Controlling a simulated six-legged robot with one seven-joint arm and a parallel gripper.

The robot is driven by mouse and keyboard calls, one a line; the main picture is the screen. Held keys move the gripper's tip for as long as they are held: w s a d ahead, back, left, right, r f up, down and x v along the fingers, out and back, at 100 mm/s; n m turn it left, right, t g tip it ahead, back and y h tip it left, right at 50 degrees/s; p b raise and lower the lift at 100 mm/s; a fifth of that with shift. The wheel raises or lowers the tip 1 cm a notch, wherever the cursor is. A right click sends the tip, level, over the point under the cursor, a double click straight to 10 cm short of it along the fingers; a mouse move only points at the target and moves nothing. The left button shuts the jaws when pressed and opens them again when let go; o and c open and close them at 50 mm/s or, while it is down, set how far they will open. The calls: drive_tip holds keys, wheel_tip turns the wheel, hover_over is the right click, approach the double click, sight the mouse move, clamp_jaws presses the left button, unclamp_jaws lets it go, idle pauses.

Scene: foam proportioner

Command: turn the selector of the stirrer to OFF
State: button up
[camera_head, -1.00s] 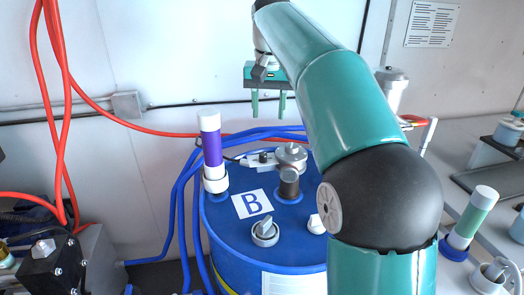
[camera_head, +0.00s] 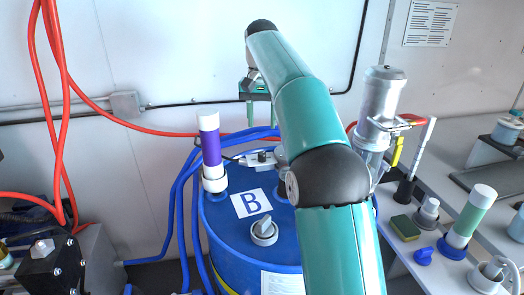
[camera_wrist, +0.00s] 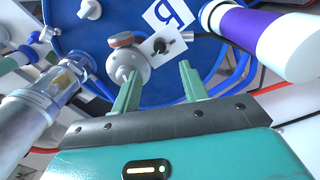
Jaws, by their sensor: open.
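The stirrer is a grey rounded unit (camera_wrist: 128,66) on top of the blue drum, seen in the wrist view. Beside it is a small white plate with a dark selector knob (camera_wrist: 161,45). In the head view this white plate (camera_head: 258,158) shows at the drum's back edge, and my arm hides most of the stirrer. I cannot read the selector's setting. My gripper (camera_wrist: 160,73) is open and empty. In the wrist view its fingers point towards the plate, apart from the knob. In the head view my gripper (camera_head: 257,96) is above and behind the drum, partly hidden by my arm.
A silver cylinder (camera_head: 382,95) stands to the right, near a bench with several fittings.

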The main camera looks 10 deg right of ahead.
sight(262, 153)
wheel_tip(262, 153, down, 10)
drive_tip(key=shift+f, duration=0.15)
idle(0.3)
clamp_jaws()
